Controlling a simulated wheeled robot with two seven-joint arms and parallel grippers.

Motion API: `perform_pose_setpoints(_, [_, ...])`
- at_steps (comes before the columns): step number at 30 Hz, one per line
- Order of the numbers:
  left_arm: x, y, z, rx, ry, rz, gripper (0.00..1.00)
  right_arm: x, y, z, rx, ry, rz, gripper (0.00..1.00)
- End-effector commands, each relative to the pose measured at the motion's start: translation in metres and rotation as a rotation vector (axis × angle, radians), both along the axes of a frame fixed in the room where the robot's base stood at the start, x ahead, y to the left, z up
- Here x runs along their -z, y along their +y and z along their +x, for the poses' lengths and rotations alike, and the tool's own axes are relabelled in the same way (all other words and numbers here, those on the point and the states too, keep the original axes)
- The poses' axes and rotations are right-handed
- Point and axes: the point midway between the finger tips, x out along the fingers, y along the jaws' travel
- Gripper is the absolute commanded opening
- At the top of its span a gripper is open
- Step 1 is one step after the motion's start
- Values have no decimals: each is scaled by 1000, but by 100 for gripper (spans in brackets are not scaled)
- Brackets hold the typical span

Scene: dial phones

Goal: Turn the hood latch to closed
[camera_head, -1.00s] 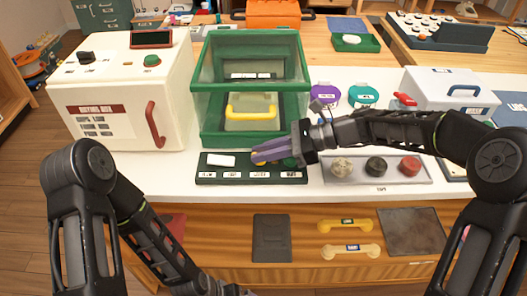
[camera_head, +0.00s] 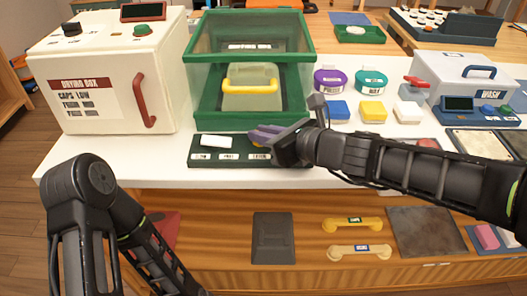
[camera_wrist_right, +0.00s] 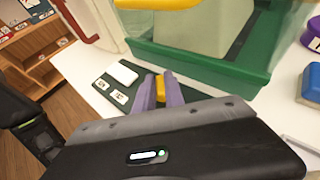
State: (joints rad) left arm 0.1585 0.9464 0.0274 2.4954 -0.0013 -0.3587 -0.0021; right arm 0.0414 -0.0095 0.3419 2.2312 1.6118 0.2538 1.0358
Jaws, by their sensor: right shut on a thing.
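A clear hood with a green frame (camera_head: 190,84) stands at the middle of the counter, with a yellow handle (camera_head: 250,86) at its front. In front of it lies a dark green panel (camera_head: 225,157) with a white block (camera_head: 203,141) and small white labels. My right gripper (camera_head: 256,136) reaches over this panel from the right. In the right wrist view its purple fingers (camera_wrist_right: 160,92) are shut on a small yellow piece (camera_wrist_right: 160,86), mostly hidden between them. I cannot tell whether this piece is the latch or how it is turned. My left gripper is out of view.
A cream drying box (camera_head: 105,80) with a red handle stands left of the hood. Purple (camera_head: 330,80) and teal (camera_head: 371,82) round tins and blue, yellow and white blocks stand to the right, near a white wash box (camera_head: 462,82). Yellow handset-shaped pieces (camera_head: 358,225) lie below the counter.

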Motion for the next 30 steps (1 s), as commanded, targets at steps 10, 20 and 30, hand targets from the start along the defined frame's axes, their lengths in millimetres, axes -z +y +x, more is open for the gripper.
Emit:
perform_pose_setpoints(10, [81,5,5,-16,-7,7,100,7,6,-3,319,-7,6,0])
perform_pose_setpoints(20, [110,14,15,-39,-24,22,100,2,8,-3,602,1,6,0])
perform_pose_setpoints(30, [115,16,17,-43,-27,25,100,-1,8,-2,756,-1,6,0])
